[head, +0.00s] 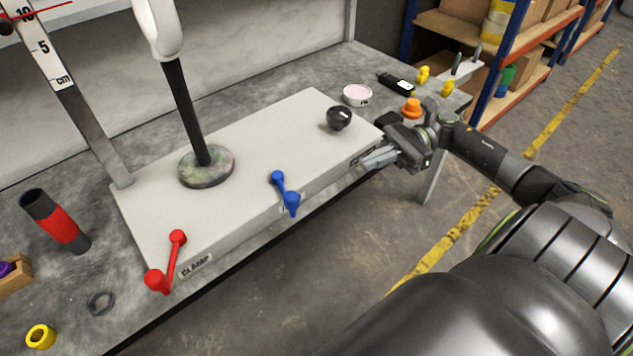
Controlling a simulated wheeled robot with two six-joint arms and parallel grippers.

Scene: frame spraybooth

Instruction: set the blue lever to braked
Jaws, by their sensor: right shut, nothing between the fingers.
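The blue lever (286,193) sits on the front edge of the light grey box (240,157) on the bench. Its arm slants from a knob at the upper left to a larger end at the lower right, over the box's front face. A label beside it is mostly hidden and I cannot read it. My right gripper (368,162) is shut and empty at the right end of the box, well to the right of the blue lever and apart from it. My left gripper is not in view.
A red lever (167,262) with a "CLAMP" label is on the box's front left. A black knob (339,118) and an upright black post (186,110) stand on the box. An orange-topped item (411,107) is close behind my right gripper. Open floor lies in front of the bench.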

